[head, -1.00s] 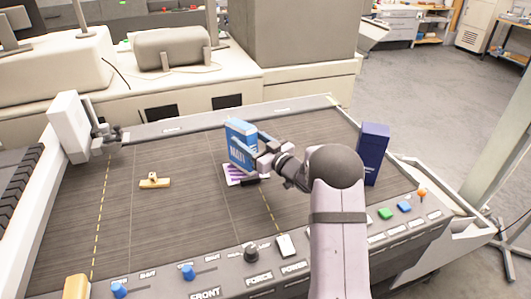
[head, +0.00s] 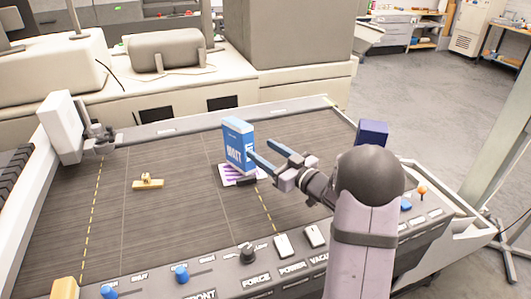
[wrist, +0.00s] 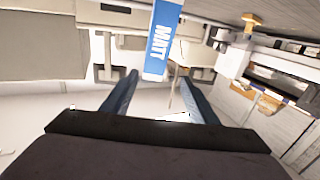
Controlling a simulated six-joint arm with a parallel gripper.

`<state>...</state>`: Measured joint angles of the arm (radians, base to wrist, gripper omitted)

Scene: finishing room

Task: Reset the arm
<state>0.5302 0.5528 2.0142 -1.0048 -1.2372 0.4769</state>
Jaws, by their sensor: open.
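My gripper (head: 262,154) is open and empty above the grey table, with its two blue fingers pointing left and back. A blue box marked MATT (head: 239,145) stands upright just beyond the fingertips, apart from them as far as I can tell. The box stands on a white and purple striped card (head: 232,176). In the wrist view the box (wrist: 162,42) shows beyond the gap between the open fingers (wrist: 155,85).
A dark blue box (head: 372,132) stands at the right, partly hidden behind my arm. A small yellow wooden piece (head: 148,182) lies on the table (head: 190,215) at left. A control panel with knobs and switches (head: 282,246) runs along the front edge.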

